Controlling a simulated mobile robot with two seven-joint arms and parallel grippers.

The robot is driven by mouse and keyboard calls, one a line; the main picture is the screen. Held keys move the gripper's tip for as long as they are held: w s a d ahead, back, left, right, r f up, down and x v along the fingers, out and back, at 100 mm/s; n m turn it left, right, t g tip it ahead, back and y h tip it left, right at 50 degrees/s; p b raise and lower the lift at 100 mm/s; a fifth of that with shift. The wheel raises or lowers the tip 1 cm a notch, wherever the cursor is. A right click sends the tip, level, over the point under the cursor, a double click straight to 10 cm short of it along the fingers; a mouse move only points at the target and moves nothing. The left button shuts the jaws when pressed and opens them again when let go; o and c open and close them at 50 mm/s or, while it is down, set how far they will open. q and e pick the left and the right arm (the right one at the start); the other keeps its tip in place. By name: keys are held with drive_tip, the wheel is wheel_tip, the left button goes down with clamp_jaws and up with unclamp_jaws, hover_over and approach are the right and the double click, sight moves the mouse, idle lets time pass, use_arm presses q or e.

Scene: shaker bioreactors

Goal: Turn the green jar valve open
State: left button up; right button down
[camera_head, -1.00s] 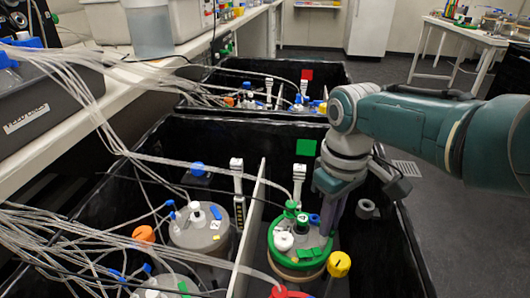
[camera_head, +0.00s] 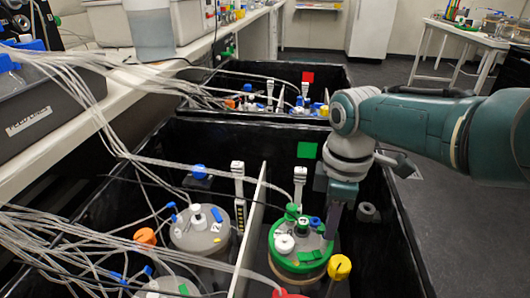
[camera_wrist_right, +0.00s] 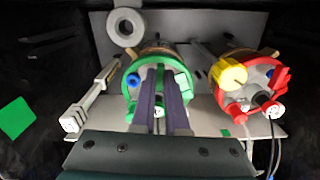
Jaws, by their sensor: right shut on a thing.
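The green jar (camera_head: 300,262) stands in the right half of the near black tub, with a green ring round its lid; it also shows in the right wrist view (camera_wrist_right: 184,85). Its lid carries a white cap (camera_head: 284,243), green fittings (camera_head: 291,211) and a blue cap (camera_head: 315,221). My right gripper (camera_head: 331,232) reaches down to the right side of the lid. In the right wrist view its two fingers (camera_wrist_right: 161,78) are close together over the lid, shut on the valve, which the fingers mostly hide. My left gripper is not in view.
A red-lidded jar (camera_wrist_right: 264,85) with a yellow knob (camera_wrist_right: 230,73) stands close to the green jar. A white divider (camera_head: 250,225) separates it from a grey-lidded jar (camera_head: 200,230). A tall white holder (camera_head: 299,184) stands behind. Clear tubes hang across the left side.

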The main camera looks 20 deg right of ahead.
idle(0.5)
drive_tip(key=c, duration=0.9)
unclamp_jaws()
wheel_tip(320, 180, up, 10)
drive_tip(key=p, duration=0.6)
drive_tip(key=shift+p, duration=0.35)
